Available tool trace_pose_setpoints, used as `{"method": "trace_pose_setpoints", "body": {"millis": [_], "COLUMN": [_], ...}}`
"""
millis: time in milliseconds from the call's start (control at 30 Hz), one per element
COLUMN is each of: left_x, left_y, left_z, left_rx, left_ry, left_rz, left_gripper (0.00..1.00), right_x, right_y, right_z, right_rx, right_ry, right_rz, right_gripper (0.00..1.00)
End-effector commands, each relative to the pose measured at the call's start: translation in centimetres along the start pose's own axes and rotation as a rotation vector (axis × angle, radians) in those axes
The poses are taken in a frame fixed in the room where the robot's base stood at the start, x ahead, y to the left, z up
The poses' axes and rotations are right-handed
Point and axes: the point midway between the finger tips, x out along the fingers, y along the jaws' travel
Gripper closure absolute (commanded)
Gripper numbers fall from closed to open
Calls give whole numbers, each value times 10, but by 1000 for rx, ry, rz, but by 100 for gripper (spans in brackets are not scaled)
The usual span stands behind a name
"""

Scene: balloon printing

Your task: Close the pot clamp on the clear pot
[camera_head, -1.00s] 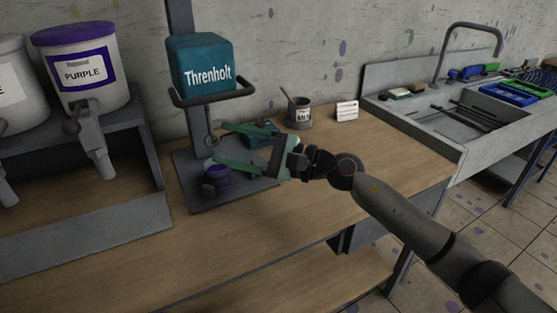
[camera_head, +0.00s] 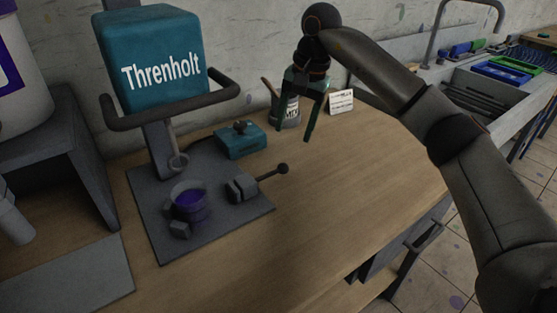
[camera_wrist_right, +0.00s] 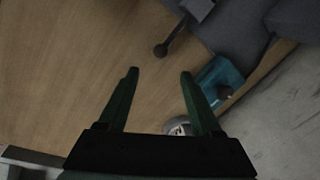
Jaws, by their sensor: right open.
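The clear pot (camera_head: 191,203) with purple contents stands on the dark base plate under the teal machine labelled Threnholt (camera_head: 160,60). The pot clamp has a grey block (camera_head: 241,188) to the right of the pot and a lever with a ball knob (camera_head: 283,169) pointing right, away from the pot. A gap shows between this block and the pot. Another grey block (camera_head: 180,230) sits at the pot's front. My right gripper (camera_head: 290,131) is open and empty, pointing down behind the lever. The right wrist view shows the knob (camera_wrist_right: 160,50) beyond the fingertips (camera_wrist_right: 159,74). My left gripper is out of view.
A teal box with a knob (camera_head: 241,141) sits behind the clamp. A labelled can (camera_head: 287,112) stands behind my right gripper, with a white card (camera_head: 341,102) beside it. The wooden table (camera_head: 330,205) is clear at the front right. A sink lies at the far right.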

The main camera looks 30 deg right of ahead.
Motion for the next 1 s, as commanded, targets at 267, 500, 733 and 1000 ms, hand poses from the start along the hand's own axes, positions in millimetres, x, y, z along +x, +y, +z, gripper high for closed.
{"method": "trace_pose_setpoints", "body": {"millis": [267,500,733,1000], "left_x": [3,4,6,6], "left_y": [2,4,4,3], "left_z": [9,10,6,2], "left_rx": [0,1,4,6], "left_ry": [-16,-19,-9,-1], "left_rz": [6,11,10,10], "left_gripper": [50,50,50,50], "right_x": [60,97,110,111], "right_y": [0,-1,-1,-1], "right_z": [2,2,1,1], "right_rx": [-1,-2,-2,-2], "right_ry": [-5,-3,-2,-2], "right_rz": [2,-1,-3,-3], "right_gripper": [34,34,34,37]}}
